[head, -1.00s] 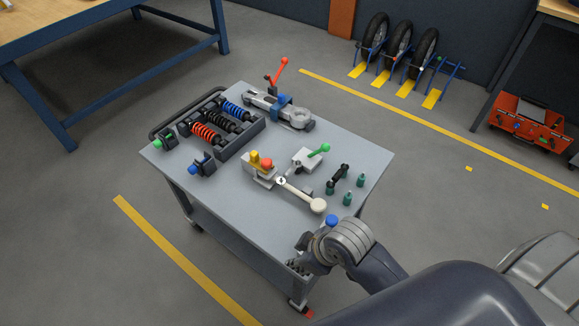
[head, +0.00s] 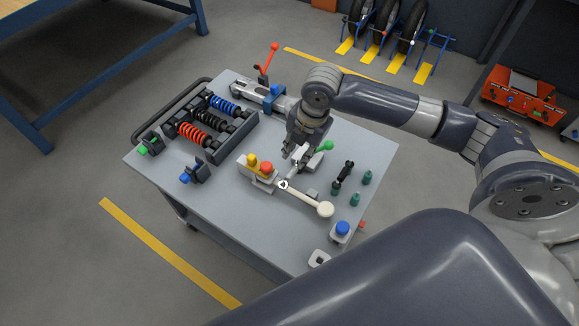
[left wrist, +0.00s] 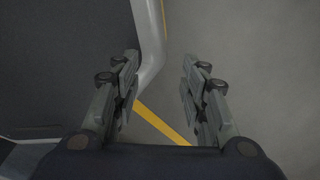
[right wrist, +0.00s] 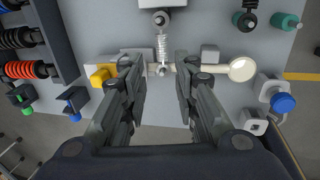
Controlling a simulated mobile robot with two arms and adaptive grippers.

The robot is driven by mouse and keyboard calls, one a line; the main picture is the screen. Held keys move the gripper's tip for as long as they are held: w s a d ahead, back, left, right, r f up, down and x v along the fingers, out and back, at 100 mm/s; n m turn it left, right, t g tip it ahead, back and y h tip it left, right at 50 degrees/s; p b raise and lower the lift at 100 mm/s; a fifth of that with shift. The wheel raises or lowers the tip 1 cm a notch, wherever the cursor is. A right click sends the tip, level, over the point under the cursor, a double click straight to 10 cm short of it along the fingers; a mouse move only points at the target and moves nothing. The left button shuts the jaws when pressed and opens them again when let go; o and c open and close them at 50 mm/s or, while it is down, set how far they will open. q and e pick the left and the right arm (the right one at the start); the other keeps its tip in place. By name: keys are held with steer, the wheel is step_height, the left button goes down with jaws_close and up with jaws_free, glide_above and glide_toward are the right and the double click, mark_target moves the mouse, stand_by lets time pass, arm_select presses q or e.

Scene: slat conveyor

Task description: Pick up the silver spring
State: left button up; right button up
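The silver spring (right wrist: 162,46) shows in the right wrist view as a thin coil between a round post on a light grey block (right wrist: 162,4) and the pale lever (right wrist: 215,68). In the head view it is small and partly hidden near my right gripper (head: 292,152). My right gripper (right wrist: 159,75) is open and empty above the cart. Its fingertips lie to either side of the spring's lower end in its wrist view, apart from it as far as I can tell. My left gripper (left wrist: 160,75) is open and empty over the floor.
The cart's near-left surface is clear.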

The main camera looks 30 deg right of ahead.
glide_above(293, 171)
steer(key=s, duration=0.2)
step_height(293, 171, down, 4)
steer(key=shift+w+f, duration=0.3)
steer(key=shift+f, duration=0.7)
steer(key=shift+w+f, duration=0.3)
steer(key=shift+f, duration=0.75)
steer(key=shift+w+f, duration=0.3)
steer(key=shift+f, duration=0.7)
steer(key=shift+d, duration=0.1)
jaws_close()
